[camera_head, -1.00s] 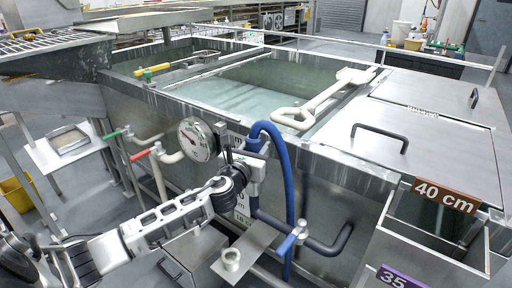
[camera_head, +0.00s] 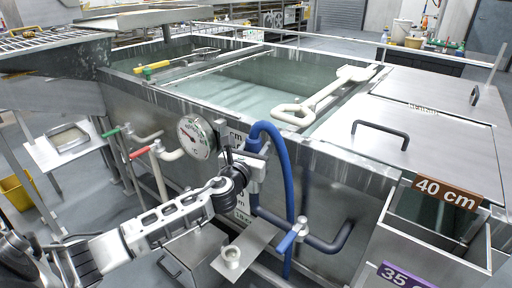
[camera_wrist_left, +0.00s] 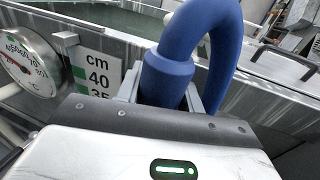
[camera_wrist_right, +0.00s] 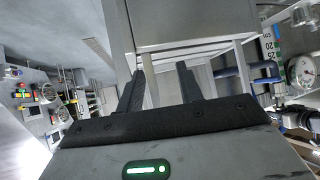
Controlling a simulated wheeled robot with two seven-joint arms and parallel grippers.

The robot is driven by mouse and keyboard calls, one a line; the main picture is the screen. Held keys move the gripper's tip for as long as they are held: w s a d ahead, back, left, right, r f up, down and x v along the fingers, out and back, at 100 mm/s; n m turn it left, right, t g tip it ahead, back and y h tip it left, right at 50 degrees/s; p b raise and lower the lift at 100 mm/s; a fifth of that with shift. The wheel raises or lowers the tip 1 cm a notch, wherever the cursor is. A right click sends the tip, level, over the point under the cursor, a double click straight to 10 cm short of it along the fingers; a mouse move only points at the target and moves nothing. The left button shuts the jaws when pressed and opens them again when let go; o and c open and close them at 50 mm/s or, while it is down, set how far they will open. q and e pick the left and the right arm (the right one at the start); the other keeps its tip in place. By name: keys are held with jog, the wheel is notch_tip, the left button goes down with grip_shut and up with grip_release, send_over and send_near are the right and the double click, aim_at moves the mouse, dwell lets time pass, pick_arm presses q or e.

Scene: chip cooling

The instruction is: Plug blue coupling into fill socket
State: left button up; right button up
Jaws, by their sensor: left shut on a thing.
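The blue coupling (camera_wrist_left: 166,78) on the end of the thick blue hose (camera_head: 285,165) sits upright between my left gripper's fingers in the left wrist view. My left gripper (camera_head: 255,165) is shut on it, close in front of the tank wall. The hose arches up from the coupling and hangs down to its right. A white, ring-topped fitting (camera_head: 231,257) stands on a small metal shelf below my left gripper; I cannot tell whether it is the fill socket. My right gripper (camera_wrist_right: 164,80) shows only in its wrist view, fingers apart and empty.
A round dial gauge (camera_head: 197,137) is left of my left gripper. A dark blue pipe with a blue-handled valve (camera_head: 291,238) lies below right. The steel tank (camera_head: 345,190) stands behind. A white paddle (camera_head: 320,100) rests across its rim. Red- and green-handled pipes are at left.

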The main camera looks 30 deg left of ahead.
pick_arm(q)
jog(key=shift+f+b, duration=0.55)
jog(key=shift+f, duration=0.1)
pick_arm(e)
jog(key=shift+f, duration=0.65)
pick_arm(q)
jog(key=shift+f+b, duration=1.3)
jog(key=shift+f, duration=0.25)
pick_arm(e)
jog(key=shift+f, duration=0.55)
pick_arm(q)
jog(key=o, duration=1.2)
pick_arm(e)
jog(key=shift+r, duration=0.1)
pick_arm(q)
jog(key=shift+s, duration=0.1)
jog(key=s+d, duration=0.3)
jog(key=s, duration=1.2)
jog(key=shift+s+b, duration=0.3)
jog(key=shift+b, duration=0.05)
pick_arm(e)
jog(key=shift+w+a+r, duration=0.15)
jog(key=shift+a, duration=0.25)
